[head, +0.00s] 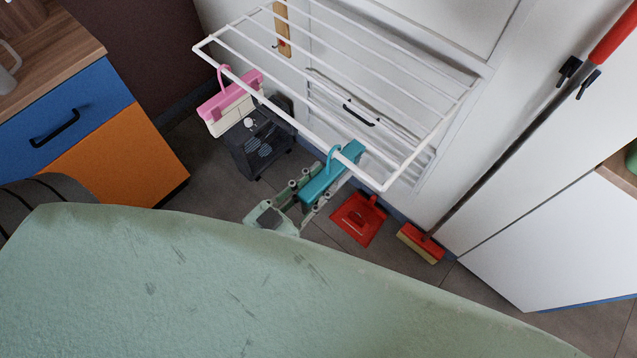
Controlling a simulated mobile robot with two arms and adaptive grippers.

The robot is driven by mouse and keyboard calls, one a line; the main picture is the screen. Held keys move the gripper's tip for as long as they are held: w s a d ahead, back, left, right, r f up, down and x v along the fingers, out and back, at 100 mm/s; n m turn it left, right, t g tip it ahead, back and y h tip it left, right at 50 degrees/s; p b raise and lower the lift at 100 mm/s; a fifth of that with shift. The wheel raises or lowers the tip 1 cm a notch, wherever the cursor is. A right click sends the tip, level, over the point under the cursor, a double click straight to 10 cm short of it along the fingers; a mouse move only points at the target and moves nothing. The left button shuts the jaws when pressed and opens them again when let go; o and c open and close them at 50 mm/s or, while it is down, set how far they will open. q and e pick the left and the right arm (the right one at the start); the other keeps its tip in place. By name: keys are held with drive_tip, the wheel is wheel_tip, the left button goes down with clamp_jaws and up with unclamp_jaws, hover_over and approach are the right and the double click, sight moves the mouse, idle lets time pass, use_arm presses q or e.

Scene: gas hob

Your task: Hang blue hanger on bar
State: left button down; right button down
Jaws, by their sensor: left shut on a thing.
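The blue hanger (325,179) is teal, with a hook that curves up at the front bar (288,120) of a white drying rack. The hook overlaps the bar in the picture; I cannot tell whether it rests on it. My left gripper (314,189), pale green with several round joints, is shut on the hanger's body below and in front of the bar. The hanger hides part of its fingers. A pink hanger (229,95) with a pale lower part is at the left end of the same bar, its hook at the bar. My right gripper is not in view.
A dark appliance (262,137) stands under the rack. A red dustpan (358,219) and a red broom (421,243) are on the right. A blue and orange cabinet (115,140) stands left. The front bar is free between the hangers.

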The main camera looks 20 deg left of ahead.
use_arm(q)
drive_tip(key=c, duration=1.4)
unclamp_jaws()
drive_tip(key=shift+s, duration=0.1)
